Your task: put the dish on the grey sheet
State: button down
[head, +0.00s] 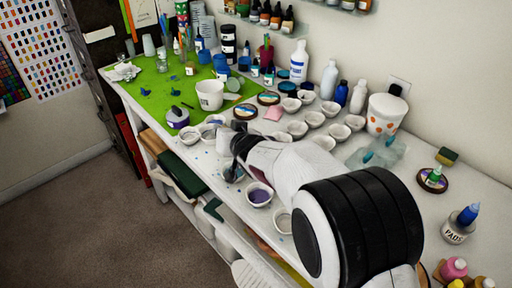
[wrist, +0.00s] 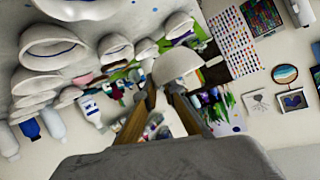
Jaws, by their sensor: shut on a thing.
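My gripper (wrist: 168,95) is shut on a white dish (wrist: 180,66), which sits at the fingertips in the wrist view, tilted in that picture. In the head view my gripper (head: 236,142) is over the front part of the table, beside several similar white dishes; my wrist partly hides what it holds there. A pale greyish, see-through sheet (head: 394,163) with teal pieces on it lies at the right, behind my arm. I cannot tell for sure that this is the grey sheet.
Several white bowls (head: 297,129) stand in rows behind my gripper. A bowl of purple resin (head: 259,194) is near the front edge. A green mat (head: 155,92) with a white cup (head: 209,95) lies to the left. Bottles (head: 299,62) line the wall.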

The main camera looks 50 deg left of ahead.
send_over(225, 162)
jog(key=shift+w+f, duration=0.1)
jog(key=shift+f, duration=2.65)
jog(key=shift+f, duration=1.9)
jog(key=c, duration=2.1)
grip_release()
jog(key=shift+f, duration=0.15)
jog(key=shift+c, duration=0.2)
jog(key=shift+v, duration=6.05)
